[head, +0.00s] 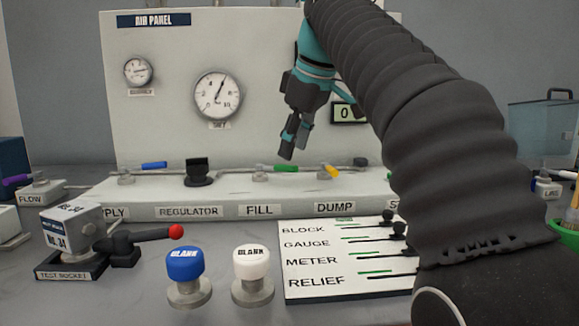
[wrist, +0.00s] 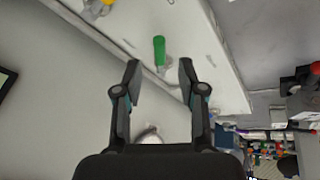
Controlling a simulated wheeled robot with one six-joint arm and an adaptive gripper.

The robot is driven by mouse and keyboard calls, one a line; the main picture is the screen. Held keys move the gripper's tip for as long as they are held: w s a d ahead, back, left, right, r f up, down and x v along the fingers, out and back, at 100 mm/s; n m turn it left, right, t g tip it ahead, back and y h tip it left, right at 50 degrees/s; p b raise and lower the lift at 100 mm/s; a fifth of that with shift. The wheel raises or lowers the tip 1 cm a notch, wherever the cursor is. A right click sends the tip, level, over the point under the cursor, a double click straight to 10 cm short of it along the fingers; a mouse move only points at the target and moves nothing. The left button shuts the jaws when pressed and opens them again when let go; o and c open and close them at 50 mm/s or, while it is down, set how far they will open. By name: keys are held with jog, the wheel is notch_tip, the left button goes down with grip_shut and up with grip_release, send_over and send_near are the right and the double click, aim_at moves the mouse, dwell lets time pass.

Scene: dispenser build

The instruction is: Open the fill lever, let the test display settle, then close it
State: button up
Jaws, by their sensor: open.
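The fill lever (head: 286,168) has a green handle and sits on the pipe above the FILL label (head: 260,210). In the wrist view its green handle (wrist: 159,50) lies just beyond and between my fingertips. My gripper (head: 290,150) is open and empty above the fill lever in the head view, and its two spread fingers show in the wrist view (wrist: 158,75). It appears apart from the handle. The test display (head: 345,113) is partly hidden behind my arm; a "0" shows on it.
A blue supply lever (head: 154,165), a black regulator knob (head: 198,171) and a yellow dump lever (head: 331,171) share the pipe. In front stand a test socket (head: 75,243) with a red-tipped lever, blue (head: 185,264) and white (head: 253,261) blank caps, and a label board (head: 335,288).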

aim_at(290, 166)
jog(key=shift+b+x, duration=0.45)
jog(key=shift+x, duration=1.7)
grip_shut()
